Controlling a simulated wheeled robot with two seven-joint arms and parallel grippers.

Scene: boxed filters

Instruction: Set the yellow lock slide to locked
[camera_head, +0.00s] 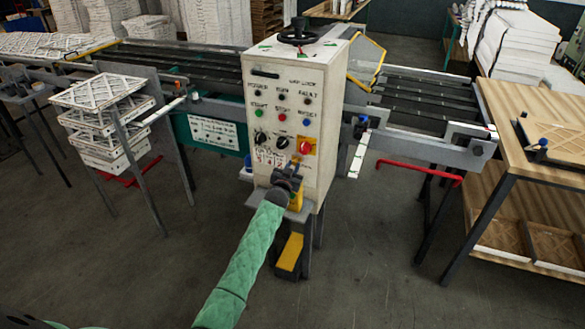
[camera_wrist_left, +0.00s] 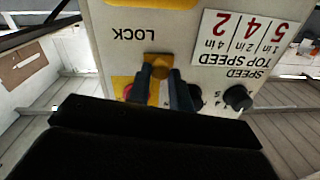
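The yellow lock slide (camera_wrist_left: 158,66) shows in the left wrist view as a brownish-yellow knob on a yellow plate, near the upside-down word LOCK. In the head view it is at the lower part of the control panel (camera_head: 284,105), mostly behind my gripper. My left gripper (camera_head: 290,172) is up against this lower part. In the wrist view its two dark fingers (camera_wrist_left: 159,82) stand apart, one on each side of the knob. The frames do not show whether they touch it. My right gripper is in neither view.
A red switch (camera_head: 305,147) on a yellow plate and black knobs (camera_head: 260,138) sit just above the gripper. A handwheel (camera_head: 298,34) tops the cabinet. Conveyors run to both sides, with stacked filters (camera_head: 105,120) at left and a wooden table (camera_head: 535,110) at right. Floor in front is clear.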

